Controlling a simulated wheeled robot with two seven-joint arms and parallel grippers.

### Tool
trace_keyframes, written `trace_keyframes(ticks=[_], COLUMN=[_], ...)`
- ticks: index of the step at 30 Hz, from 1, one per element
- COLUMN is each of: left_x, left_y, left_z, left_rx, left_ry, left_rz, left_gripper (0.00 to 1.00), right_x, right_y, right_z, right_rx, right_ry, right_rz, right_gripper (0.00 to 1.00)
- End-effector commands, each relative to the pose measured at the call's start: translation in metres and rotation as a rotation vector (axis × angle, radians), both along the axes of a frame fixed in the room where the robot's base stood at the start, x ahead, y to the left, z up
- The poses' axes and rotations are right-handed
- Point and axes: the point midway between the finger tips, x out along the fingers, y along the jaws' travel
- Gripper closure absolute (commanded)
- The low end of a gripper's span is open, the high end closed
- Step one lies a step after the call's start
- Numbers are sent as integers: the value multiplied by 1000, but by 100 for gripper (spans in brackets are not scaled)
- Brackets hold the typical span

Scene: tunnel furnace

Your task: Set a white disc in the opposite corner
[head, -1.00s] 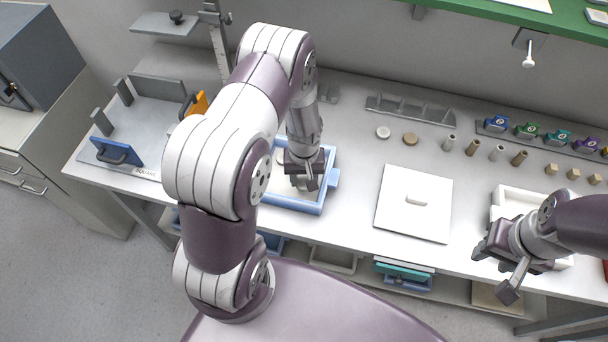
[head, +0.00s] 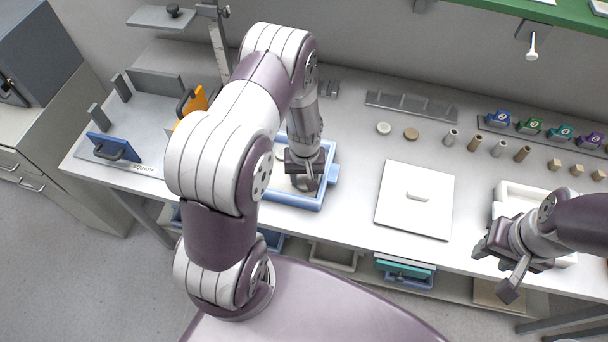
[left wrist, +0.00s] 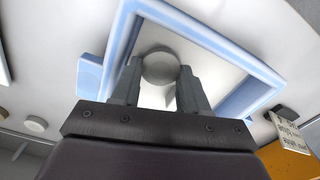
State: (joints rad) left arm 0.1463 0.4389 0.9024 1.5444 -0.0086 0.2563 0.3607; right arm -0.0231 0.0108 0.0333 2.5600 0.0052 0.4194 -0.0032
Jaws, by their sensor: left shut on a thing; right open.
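My left gripper (head: 306,184) is over the blue-rimmed tray (head: 331,190) in the head view, pointing down. In the left wrist view its two fingers (left wrist: 160,90) are shut on a white disc (left wrist: 160,67), which shows between the fingertips. The tray's blue rim (left wrist: 120,35) and pale floor lie beyond it. I cannot tell whether the held disc touches the floor. A white disc (head: 280,153) shows partly in the tray's far left corner, beside my arm. The tray's left part is hidden by my arm. My right gripper (head: 494,270) is open and empty at the bench's front right.
A white disc (head: 384,128) and a tan disc (head: 411,134) lie on the bench behind a square white lid (head: 415,200). A white tray (head: 508,195) is partly under my right arm. Blue (head: 114,148) and orange (head: 192,103) handled pieces stand left of the blue-rimmed tray.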

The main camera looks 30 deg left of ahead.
Motion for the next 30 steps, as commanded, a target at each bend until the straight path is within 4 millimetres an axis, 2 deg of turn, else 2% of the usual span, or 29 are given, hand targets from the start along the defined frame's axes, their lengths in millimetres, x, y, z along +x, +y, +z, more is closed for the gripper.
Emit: trace_keyframes(ticks=[4,24,25,27,28,30], left_x=[1,0,0,0,0,0], left_y=[0,0,0,0,0,0], left_z=[-11,-14,-14,-14,-14,-14], left_rx=[0,0,0,0,0,0], left_ry=[0,-1,0,0,0,0], left_rz=[0,0,0,0,0,0], left_gripper=[85,85,53,30,26,26], right_x=[0,0,0,0,0,0], right_y=[0,0,0,0,0,0], right_z=[-9,-11,-11,-11,-11,-11], right_rx=[0,0,0,0,0,0], right_ry=[0,0,0,0,0,0], right_rz=[0,0,0,0,0,0], right_gripper=[57,57,57,57,57,57])
